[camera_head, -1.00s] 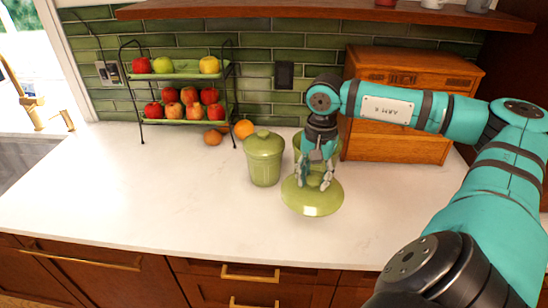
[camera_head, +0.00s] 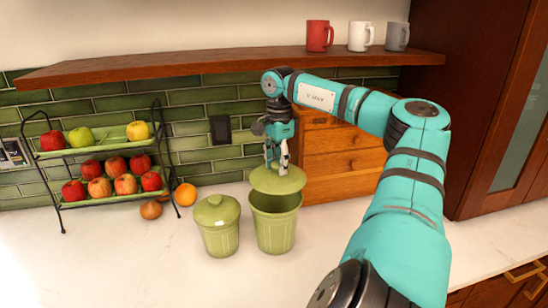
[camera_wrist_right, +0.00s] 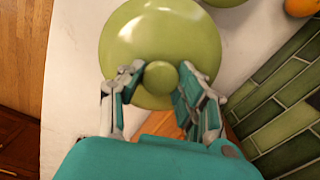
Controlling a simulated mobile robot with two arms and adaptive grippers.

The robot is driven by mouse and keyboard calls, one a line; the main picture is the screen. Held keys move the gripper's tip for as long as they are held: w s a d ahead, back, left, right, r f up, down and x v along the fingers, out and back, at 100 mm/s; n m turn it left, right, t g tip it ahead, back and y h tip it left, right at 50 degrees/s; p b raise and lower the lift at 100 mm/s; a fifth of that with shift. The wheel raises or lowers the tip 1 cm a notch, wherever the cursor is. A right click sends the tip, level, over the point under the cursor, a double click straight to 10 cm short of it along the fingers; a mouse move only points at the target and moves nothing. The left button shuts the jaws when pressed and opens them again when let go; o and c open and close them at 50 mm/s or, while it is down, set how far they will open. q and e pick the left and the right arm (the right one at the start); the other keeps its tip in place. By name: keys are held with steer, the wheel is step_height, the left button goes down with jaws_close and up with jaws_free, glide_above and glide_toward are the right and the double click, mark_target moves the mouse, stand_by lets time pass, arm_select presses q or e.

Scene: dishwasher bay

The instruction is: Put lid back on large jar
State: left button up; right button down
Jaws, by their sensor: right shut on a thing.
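The large jar (camera_head: 275,232) is green and ribbed and stands upright on the white counter. Its round green lid (camera_head: 290,184) is just above the jar mouth, toward its back; part of the mouth shows beneath the lid's front edge. I cannot tell whether the lid touches the rim. My right gripper (camera_head: 277,168) points down and is shut on the lid's knob. In the right wrist view the knob (camera_wrist_right: 160,80) sits between the fingers, and the lid (camera_wrist_right: 165,35) spreads out beyond them. The jar is hidden there. My left gripper is not in view.
A smaller lidded green jar (camera_head: 218,228) stands close left of the large jar. A wooden drawer box (camera_head: 340,165) is close behind on the right. A two-tier fruit rack (camera_head: 100,160), an orange (camera_head: 185,194) and an onion (camera_head: 151,209) are left. A shelf (camera_head: 220,65) overhangs the back.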

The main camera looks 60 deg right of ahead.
steer(key=shift+w+f+b, duration=0.25)
steer(key=shift+f+b, duration=0.5)
steer(key=shift+f, duration=0.45)
steer(key=f+b, duration=0.2)
steer(key=shift+w+f, duration=0.2)
steer(key=shift+f, duration=0.2)
steer(key=shift+f+b, duration=0.1)
steer(key=shift+b, duration=0.2)
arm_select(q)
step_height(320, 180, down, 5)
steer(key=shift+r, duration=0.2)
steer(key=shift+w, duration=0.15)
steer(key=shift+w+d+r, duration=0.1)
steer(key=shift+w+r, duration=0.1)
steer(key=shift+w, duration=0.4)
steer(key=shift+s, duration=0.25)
